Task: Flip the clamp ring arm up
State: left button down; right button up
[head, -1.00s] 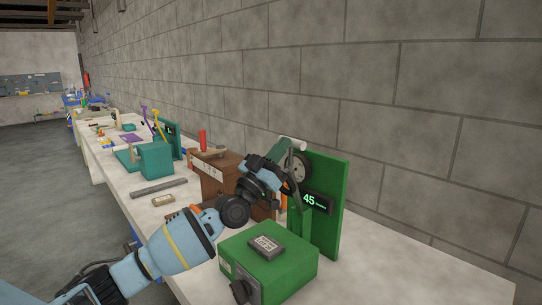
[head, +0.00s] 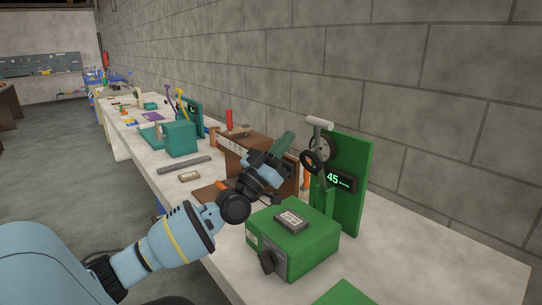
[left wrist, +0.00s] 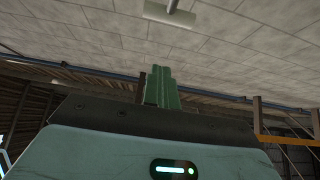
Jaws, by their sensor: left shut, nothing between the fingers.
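The green clamp fixture has an upright green panel (head: 355,205) with a display reading 45. A dark ring (head: 310,163) stands at a tilt before the panel, beside a green post (head: 318,190). A pale T-shaped handle (head: 317,123) rises above the ring, its stem down. My left gripper (head: 283,143) is shut and empty, left of the ring and apart from it. Its closed green fingers (left wrist: 161,88) also show in the left wrist view, where the pale T-handle (left wrist: 170,13) appears at the top edge. My right gripper is not in view.
A green box (head: 292,240) with a dark knob stands in front of the panel. A brown wooden fixture (head: 235,150) is behind my gripper. A grey bar (head: 184,165) and a teal fixture (head: 180,138) lie farther left. The bench's right front is mostly clear.

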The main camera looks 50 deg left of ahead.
pick_arm(q)
jog(key=shift+s+r+v, duration=0.15)
jog(key=shift+r+v, duration=0.05)
jog(key=shift+v, duration=0.95)
jog(key=shift+s+r+v, duration=0.15)
jog(key=shift+v, duration=1.05)
jog(key=shift+f, duration=0.1)
